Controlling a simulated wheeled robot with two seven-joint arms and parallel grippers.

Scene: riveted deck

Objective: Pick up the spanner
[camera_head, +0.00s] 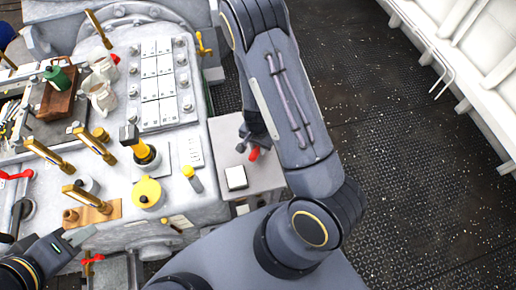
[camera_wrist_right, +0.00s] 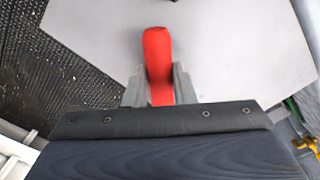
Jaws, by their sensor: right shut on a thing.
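My right gripper (camera_wrist_right: 159,86) is shut on a red handle (camera_wrist_right: 158,50), seen between its two grey fingers in the right wrist view. I take this to be the spanner, but its full shape is hidden. The red part also shows in the head view (camera_head: 254,153), below my right wrist, over the grey side surface (camera_head: 222,135). I cannot tell whether it touches that surface. My left gripper (camera_head: 72,240) is at the lower left in the head view, beside the machine's front edge; its finger gap is unclear.
The pale machine (camera_head: 185,210) carries upright brass levers, a yellow round cap (camera_head: 147,192), white jugs (camera_head: 102,96) and a wooden tray with a green bottle (camera_head: 57,78). A square white-topped block (camera_head: 236,177) is near my right gripper. Dark floor (camera_head: 420,170) is open at right.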

